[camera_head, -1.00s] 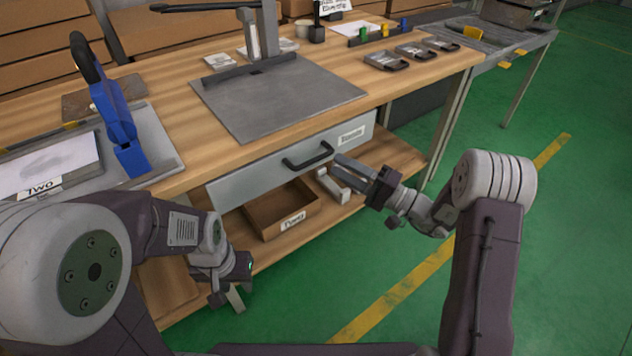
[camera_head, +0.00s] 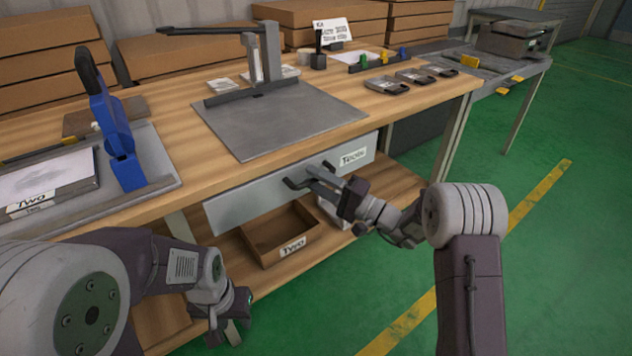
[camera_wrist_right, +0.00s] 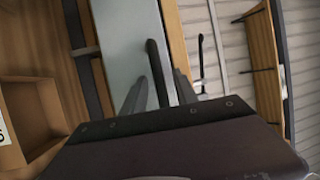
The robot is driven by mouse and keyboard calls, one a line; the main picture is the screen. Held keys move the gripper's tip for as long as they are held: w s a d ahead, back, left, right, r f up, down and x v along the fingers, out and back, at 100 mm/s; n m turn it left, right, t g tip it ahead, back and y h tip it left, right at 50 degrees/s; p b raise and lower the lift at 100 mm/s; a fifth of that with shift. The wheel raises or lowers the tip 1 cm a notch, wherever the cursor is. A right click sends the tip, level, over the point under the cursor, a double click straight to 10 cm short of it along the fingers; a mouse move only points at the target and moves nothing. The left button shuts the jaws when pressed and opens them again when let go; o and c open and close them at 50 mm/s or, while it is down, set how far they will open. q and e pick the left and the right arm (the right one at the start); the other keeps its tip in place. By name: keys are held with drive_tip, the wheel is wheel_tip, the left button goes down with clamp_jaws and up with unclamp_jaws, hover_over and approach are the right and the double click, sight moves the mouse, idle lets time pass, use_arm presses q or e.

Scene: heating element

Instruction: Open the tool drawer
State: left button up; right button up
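The tool drawer (camera_head: 250,200) has a grey front under the wooden bench top, with a label reading "Tools" at its right. It looks closed. Its dark bar handle (camera_head: 294,184) is partly covered by my right gripper (camera_head: 319,180). In the right wrist view the handle (camera_wrist_right: 157,72) lies between the two fingers of my right gripper (camera_wrist_right: 160,92), with gaps visible beside it. The fingers are apart; I cannot tell whether they touch the handle. My left gripper (camera_head: 230,322) hangs low at the left, away from the drawer, and its fingers are hard to make out.
An open cardboard box (camera_head: 270,250) labelled "Two" stands on the lower shelf (camera_head: 390,183) below the drawer. The bench top (camera_head: 180,112) above carries a grey plate with a stand (camera_head: 280,115), a blue tool (camera_head: 118,140) and small trays. Green floor is free at the right.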

clamp_jaws()
idle(1.4)
